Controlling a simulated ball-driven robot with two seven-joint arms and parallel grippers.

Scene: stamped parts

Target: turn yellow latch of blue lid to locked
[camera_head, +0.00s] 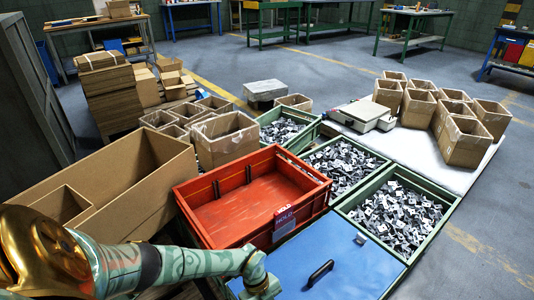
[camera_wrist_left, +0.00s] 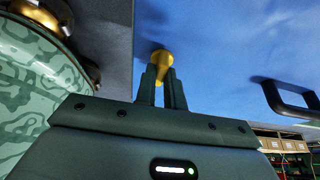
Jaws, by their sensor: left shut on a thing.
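The blue lid (camera_head: 350,262) lies flat at the bottom of the head view, with a black handle (camera_head: 320,272) on it. In the left wrist view, the lid (camera_wrist_left: 225,45) fills the upper right and its handle (camera_wrist_left: 291,100) is at the right. The yellow latch (camera_wrist_left: 161,58) is near the lid's left edge. My left gripper (camera_wrist_left: 162,82) is shut on the latch, one dark finger on each side. In the head view my left arm reaches in from the left and hides the latch. My right gripper is in neither view.
A red crate (camera_head: 216,240) with an empty interior and a HOLD tag stands directly behind the lid. Green bins (camera_head: 395,252) of stamped metal parts are behind and to the right. A large cardboard box (camera_head: 140,200) is at the left. Open floor lies at the right.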

